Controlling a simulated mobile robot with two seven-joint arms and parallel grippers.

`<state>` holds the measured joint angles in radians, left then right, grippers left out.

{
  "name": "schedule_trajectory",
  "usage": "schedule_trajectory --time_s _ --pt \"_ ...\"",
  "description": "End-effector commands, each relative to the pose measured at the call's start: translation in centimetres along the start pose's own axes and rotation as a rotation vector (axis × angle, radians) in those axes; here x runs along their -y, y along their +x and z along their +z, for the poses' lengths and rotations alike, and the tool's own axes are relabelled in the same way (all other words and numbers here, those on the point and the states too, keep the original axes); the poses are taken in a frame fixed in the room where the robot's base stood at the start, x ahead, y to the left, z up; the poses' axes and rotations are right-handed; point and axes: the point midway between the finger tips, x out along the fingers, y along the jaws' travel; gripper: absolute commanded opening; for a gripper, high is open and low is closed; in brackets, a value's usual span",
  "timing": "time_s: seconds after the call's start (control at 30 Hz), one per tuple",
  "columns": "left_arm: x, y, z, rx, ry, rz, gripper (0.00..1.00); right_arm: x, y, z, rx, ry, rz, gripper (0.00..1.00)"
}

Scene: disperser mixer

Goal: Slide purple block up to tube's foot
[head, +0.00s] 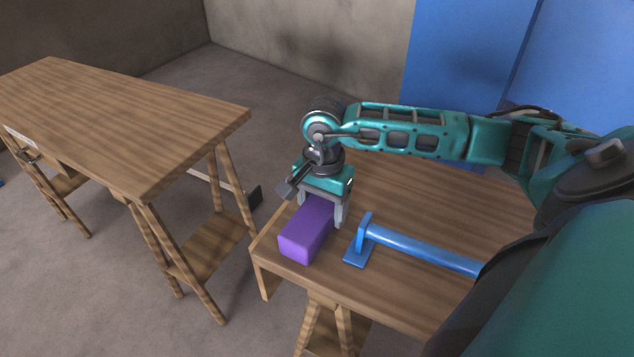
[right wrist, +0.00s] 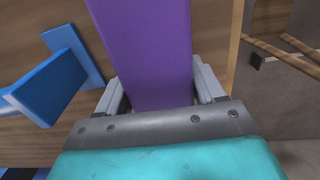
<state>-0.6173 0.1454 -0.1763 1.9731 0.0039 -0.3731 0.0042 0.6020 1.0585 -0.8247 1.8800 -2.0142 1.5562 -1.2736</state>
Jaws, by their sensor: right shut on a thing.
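The purple block (head: 307,232) lies on the right-hand wooden table, near its left end. It also fills the middle of the right wrist view (right wrist: 145,50). My right gripper (head: 322,210) reaches down over the block's far part and is shut on it, a finger on each side. The blue tube (head: 420,249) lies on the same table to the right of the block, with its flat foot (head: 358,250) at the left end facing the block. A gap of bare wood separates block and foot. The foot also shows at the left of the right wrist view (right wrist: 72,57). My left gripper is not in view.
The table's left edge (head: 262,245) runs close beside the block. A second wooden table (head: 120,125) stands apart on the left, with floor between them. A blue panel (head: 465,55) stands behind my right arm.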

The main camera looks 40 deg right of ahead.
Motion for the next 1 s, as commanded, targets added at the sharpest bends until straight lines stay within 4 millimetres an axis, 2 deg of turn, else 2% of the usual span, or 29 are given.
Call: schedule_trajectory --time_s 1.0 --pt "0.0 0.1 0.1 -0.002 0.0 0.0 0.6 -4.2 0.0 -0.4 0.0 0.001 0.003 0.28"
